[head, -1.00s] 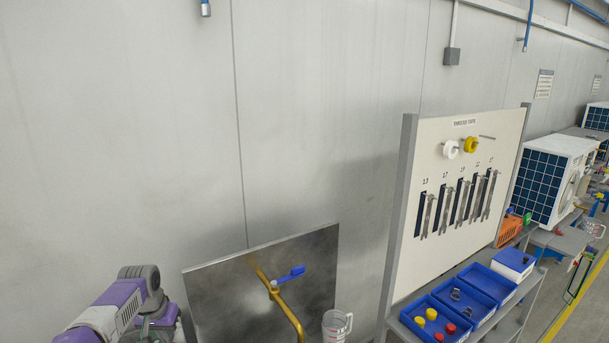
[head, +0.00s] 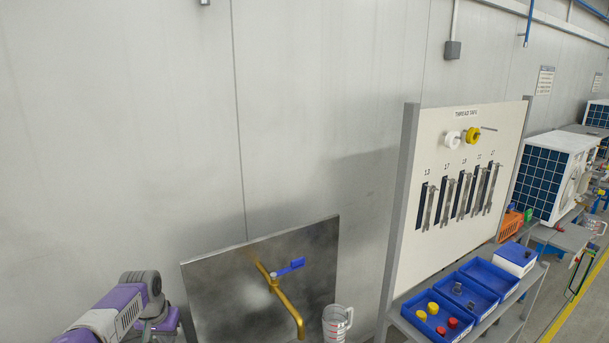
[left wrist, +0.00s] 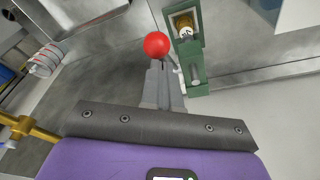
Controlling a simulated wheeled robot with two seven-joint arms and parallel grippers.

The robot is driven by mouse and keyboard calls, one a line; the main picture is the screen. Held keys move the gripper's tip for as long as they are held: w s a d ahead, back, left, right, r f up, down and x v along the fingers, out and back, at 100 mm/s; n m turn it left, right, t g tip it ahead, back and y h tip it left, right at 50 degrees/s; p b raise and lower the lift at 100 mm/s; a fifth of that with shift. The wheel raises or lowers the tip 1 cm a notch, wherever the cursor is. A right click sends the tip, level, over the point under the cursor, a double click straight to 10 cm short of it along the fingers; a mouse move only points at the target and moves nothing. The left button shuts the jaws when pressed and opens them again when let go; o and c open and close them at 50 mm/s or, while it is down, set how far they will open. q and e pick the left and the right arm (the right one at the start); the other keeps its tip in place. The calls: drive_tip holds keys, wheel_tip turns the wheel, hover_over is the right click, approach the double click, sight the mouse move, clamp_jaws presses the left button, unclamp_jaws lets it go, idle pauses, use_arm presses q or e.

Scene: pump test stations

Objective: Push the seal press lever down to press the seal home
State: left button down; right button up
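In the left wrist view, the seal press is a green frame (left wrist: 194,68) with a brass-coloured part (left wrist: 183,22) held near its top. A red ball knob (left wrist: 157,45), seemingly the end of the press lever, is just left of the frame. My left gripper (left wrist: 161,66) points at the knob, with its grey fingers close together and their tips at the knob's lower edge. I cannot tell whether they touch it. The lever's shaft is mostly hidden. The head view shows part of my left arm, but neither gripper nor press.
A brass tap with a blue handle (head: 290,266) stands before a metal backsplash (head: 230,300). A clear measuring jug (head: 336,322) is to its right. Farther right are a spanner board (head: 455,240) and blue bins (head: 436,318) holding small parts.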

use_arm(q)
drive_tip(key=shift+s+d+f+b, duration=0.25)
drive_tip(key=shift+s+f+b, duration=0.15)
drive_tip(key=shift+f+b, duration=0.4)
drive_tip(key=shift+s+d+f+b, duration=0.25)
drive_tip(key=shift+s+f+b, duration=0.15)
drive_tip(key=shift+f+b, duration=0.4)
drive_tip(key=shift+s+d+f+b, duration=0.15)
drive_tip(key=shift+s+f+b, duration=0.15)
drive_tip(key=shift+f+b, duration=0.25)
drive_tip(key=shift+s+d+f+b, duration=0.15)
drive_tip(key=shift+s+f+b, duration=0.2)
drive_tip(key=shift+b, duration=0.25)
drive_tip(key=shift+f, duration=0.15)
drive_tip(key=shift+s+d+f+b, duration=0.15)
drive_tip(key=shift+f+b, duration=0.85)
drive_tip(key=shift+f, duration=0.05)
drive_tip(key=shift+f, duration=0.1)
